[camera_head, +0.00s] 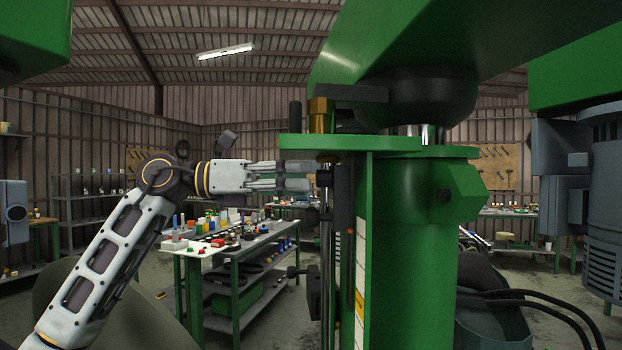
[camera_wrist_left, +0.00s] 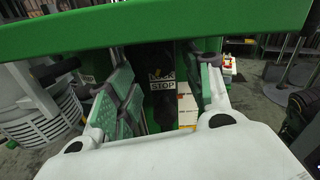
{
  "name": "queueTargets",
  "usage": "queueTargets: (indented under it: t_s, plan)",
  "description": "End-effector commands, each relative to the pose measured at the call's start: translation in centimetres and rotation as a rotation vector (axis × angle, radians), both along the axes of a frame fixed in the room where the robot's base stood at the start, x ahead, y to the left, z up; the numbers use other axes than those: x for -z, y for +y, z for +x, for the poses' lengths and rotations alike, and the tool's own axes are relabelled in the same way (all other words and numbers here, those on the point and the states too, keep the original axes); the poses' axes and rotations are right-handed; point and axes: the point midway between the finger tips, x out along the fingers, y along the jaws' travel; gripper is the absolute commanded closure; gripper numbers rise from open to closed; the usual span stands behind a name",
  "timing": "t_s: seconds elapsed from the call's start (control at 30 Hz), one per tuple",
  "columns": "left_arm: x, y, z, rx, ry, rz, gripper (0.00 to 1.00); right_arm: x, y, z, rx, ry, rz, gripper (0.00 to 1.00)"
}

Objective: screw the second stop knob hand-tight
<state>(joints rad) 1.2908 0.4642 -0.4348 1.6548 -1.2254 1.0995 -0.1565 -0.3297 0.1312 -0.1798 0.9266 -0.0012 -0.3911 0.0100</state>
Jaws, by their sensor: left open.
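My left gripper (camera_head: 310,176) is open, its fingers level and pointing right beneath the green top plate (camera_head: 350,143) of the disperser. The fingertips are close to a small black block (camera_head: 325,178) on the vertical rod; I cannot tell whether they touch it. In the left wrist view the two padded fingers stand apart, with a STOP label (camera_wrist_left: 163,86) on a dark surface between them. A dark knob-like part (camera_head: 292,271) sticks out lower on the rod side. I cannot tell which part is the second stop knob. My right gripper is not in view.
The green disperser column (camera_head: 412,250) stands right of my gripper, with its large green head overhead. A workbench (camera_head: 240,240) with small coloured parts is behind. A grey motor (camera_head: 605,200) is at the far right.

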Motion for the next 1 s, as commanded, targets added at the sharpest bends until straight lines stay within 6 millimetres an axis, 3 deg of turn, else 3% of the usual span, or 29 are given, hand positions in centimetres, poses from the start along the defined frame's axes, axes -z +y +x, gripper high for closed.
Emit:
queueTargets:
  t_s: [0.3, 0.67, 1.0]
  plan:
    - [0.0, -2.7, 0.3, 0.001, 0.001, 0.0, 0.5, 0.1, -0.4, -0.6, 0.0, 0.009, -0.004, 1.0]
    - [0.0, -3.0, 0.4, 0.0, 0.001, 0.0, 0.5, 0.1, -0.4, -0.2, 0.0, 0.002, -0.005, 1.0]
    - [0.0, -3.0, 0.4, 0.0, 0.001, 0.0, 0.91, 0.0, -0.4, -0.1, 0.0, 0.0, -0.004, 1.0]
